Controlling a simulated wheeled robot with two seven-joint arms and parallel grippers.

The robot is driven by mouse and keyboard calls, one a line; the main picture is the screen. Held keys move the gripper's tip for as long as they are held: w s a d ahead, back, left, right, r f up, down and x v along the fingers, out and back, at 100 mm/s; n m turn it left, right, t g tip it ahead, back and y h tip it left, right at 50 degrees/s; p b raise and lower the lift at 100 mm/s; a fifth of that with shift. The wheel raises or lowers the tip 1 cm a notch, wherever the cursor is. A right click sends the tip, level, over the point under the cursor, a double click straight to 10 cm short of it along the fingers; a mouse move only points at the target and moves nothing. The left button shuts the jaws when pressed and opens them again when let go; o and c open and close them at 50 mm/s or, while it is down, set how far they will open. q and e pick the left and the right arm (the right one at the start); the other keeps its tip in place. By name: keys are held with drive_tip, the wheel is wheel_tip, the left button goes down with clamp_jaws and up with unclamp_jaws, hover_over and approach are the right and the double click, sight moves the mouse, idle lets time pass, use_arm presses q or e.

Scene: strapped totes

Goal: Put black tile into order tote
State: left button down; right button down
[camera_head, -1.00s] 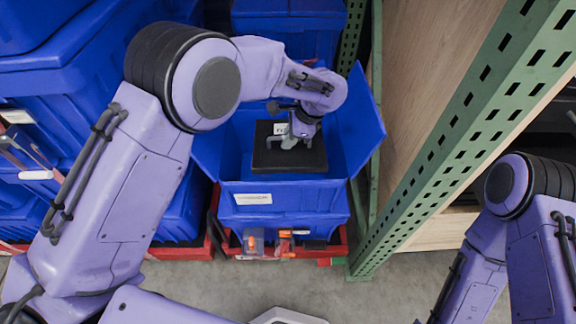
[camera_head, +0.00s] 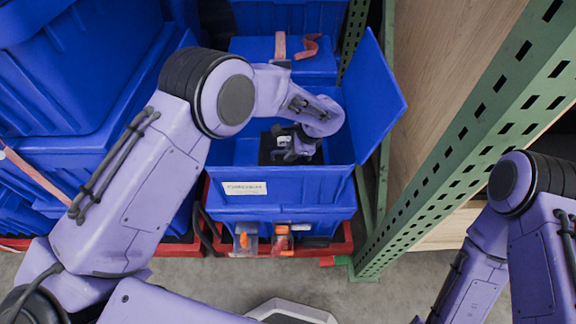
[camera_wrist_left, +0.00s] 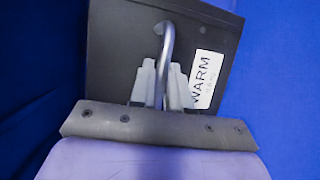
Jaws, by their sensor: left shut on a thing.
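The black tile (camera_head: 266,149) is inside an open blue tote (camera_head: 315,188), down between its walls, partly covered by my left gripper (camera_head: 292,148). In the left wrist view the tile (camera_wrist_left: 115,45) has a curved metal handle (camera_wrist_left: 167,38) and a white label reading WARM (camera_wrist_left: 205,78). My left gripper (camera_wrist_left: 162,80) is shut on this handle, with a pale finger on each side. I cannot tell whether the tile touches the tote floor. My right gripper is out of view; only its arm shows at the right.
A raised blue flap (camera_head: 377,95) stands at the tote's right. A green perforated rack post (camera_head: 465,140) and a wooden panel (camera_head: 440,80) lie beyond it. Stacked blue totes (camera_head: 75,60) crowd the left. The tote stack stands on a red base (camera_head: 345,240). Grey floor (camera_head: 215,280) lies in front.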

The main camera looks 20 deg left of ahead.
use_arm(q)
drive_tip(key=shift+f, duration=2.45)
drive_tip(key=shift+f+b, duration=0.1)
drive_tip(key=shift+b, duration=0.25)
drive_tip(key=c, duration=1.1)
unclamp_jaws()
drive_tip(key=shift+d+r, duration=0.1)
drive_tip(key=shift+r, duration=0.2)
drive_tip(key=p+v, duration=0.1)
drive_tip(key=v, duration=1)
drive_tip(key=shift+s+d+r+p, duration=0.1)
drive_tip(key=shift+r+p, duration=0.15)
drive_tip(key=shift+p, duration=0.05)
